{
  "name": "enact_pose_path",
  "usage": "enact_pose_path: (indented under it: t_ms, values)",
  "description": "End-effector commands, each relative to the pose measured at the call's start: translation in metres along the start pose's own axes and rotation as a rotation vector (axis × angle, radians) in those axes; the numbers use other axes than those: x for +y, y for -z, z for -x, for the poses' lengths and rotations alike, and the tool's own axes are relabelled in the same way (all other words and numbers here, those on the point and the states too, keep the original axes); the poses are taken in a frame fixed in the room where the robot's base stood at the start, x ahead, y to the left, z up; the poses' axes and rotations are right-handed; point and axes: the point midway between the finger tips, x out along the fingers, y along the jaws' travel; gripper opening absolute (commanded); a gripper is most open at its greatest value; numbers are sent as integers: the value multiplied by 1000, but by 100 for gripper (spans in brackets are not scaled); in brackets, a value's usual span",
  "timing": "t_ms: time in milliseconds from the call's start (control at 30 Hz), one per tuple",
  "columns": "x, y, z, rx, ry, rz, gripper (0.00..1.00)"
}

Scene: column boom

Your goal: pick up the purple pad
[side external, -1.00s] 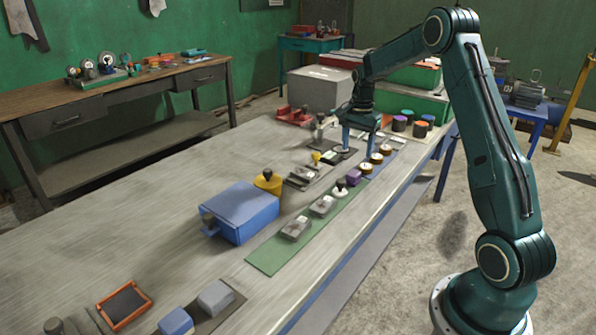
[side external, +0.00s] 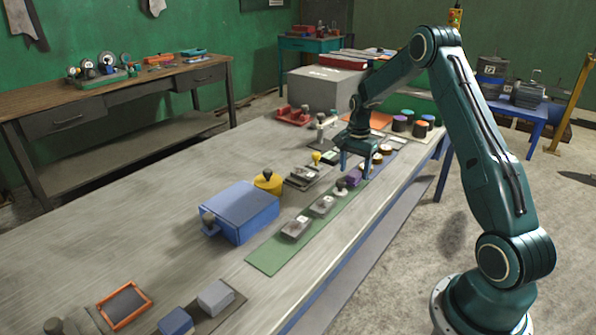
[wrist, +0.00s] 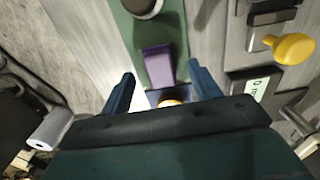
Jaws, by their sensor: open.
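The purple pad (side external: 354,178) sits at the far end of the green mat (side external: 284,247), in a row with other small items. In the wrist view the purple pad (wrist: 158,66) lies on the green mat just beyond the fingertips and between their lines. My gripper (side external: 357,170) is open and hangs above the row, close to the pad; its two fingers (wrist: 162,82) show left and right in the wrist view. Nothing is held. A round yellowish-topped item (wrist: 171,102) shows between the fingers, partly hidden by the gripper body.
A white-based item with a dark knob (side external: 341,188) stands on the near side of the pad, and round brown-topped items (side external: 378,158) on the far side. A blue box (side external: 240,212) and yellow pot (side external: 268,181) stand left.

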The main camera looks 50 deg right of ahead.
Motion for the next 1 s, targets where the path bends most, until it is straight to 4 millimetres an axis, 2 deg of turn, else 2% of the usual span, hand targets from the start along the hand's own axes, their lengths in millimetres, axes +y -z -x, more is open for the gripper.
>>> enact_pose_path:
  t_ms: [100,233,767,1000]
  values:
    - [0,0,-14,-1,-2,0,62]
    - [0,0,-21,1,0,0,62]
    - [0,0,-22,1,1,0,62]
    - [0,0,-22,1,1,0,15]
